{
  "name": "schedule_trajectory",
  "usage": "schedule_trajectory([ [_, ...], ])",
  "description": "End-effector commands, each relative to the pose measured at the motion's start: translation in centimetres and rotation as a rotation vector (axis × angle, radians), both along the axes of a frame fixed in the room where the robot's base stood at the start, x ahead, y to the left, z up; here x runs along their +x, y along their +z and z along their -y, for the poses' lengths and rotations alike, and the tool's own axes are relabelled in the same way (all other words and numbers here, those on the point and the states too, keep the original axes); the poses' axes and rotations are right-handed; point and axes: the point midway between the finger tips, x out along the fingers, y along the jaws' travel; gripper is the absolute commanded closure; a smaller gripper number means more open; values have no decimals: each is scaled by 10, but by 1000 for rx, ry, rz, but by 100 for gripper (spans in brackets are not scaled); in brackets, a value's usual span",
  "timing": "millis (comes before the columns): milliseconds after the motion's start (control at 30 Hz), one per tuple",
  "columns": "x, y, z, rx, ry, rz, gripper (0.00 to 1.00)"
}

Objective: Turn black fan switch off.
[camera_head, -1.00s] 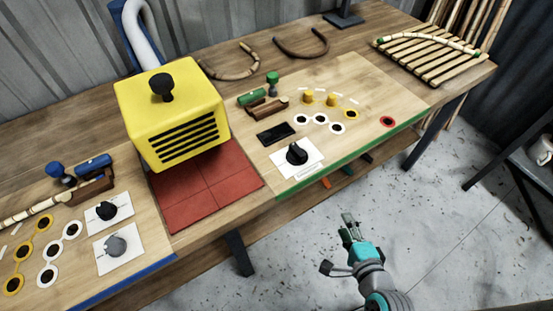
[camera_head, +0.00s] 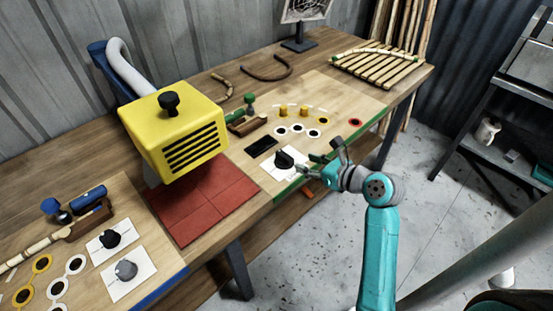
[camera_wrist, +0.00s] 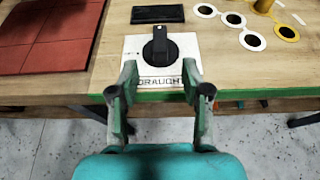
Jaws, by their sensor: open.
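The black fan switch (camera_head: 284,159) is a round knob with a raised grip on a white plate (camera_head: 271,178) near the green front edge of the right board. In the wrist view the black knob (camera_wrist: 160,48) stands just beyond my fingers, and its plate (camera_wrist: 132,62) reads "DRAUGHT". Its grip bar points roughly away from me, toward the back. My gripper (camera_head: 305,171) is at the plate's right front, and in the wrist view my gripper (camera_wrist: 158,90) shows two fingers apart, straddling the lettering, with nothing between them. The fingers appear apart from the knob.
A black panel (camera_wrist: 158,14) lies behind the plate. White and yellow rings (camera_wrist: 232,19) lie to the right. A yellow vented hood (camera_head: 172,125) hangs over red tiles (camera_head: 205,200). Another black knob (camera_head: 110,238) and a grey knob (camera_head: 126,270) are on the left board.

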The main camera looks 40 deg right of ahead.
Motion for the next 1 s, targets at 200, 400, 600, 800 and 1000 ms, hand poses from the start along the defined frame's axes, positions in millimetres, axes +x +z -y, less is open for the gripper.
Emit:
schedule_trajectory([
  [200,27,-12,-3,1,4,-1,52],
  [400,61,-25,-4,0,4,0,52],
  [600,85,-36,-4,-1,2,0,52],
  [800,96,-40,-4,-3,1,0,52],
  [1000,97,-41,-4,-2,0,0,52],
])
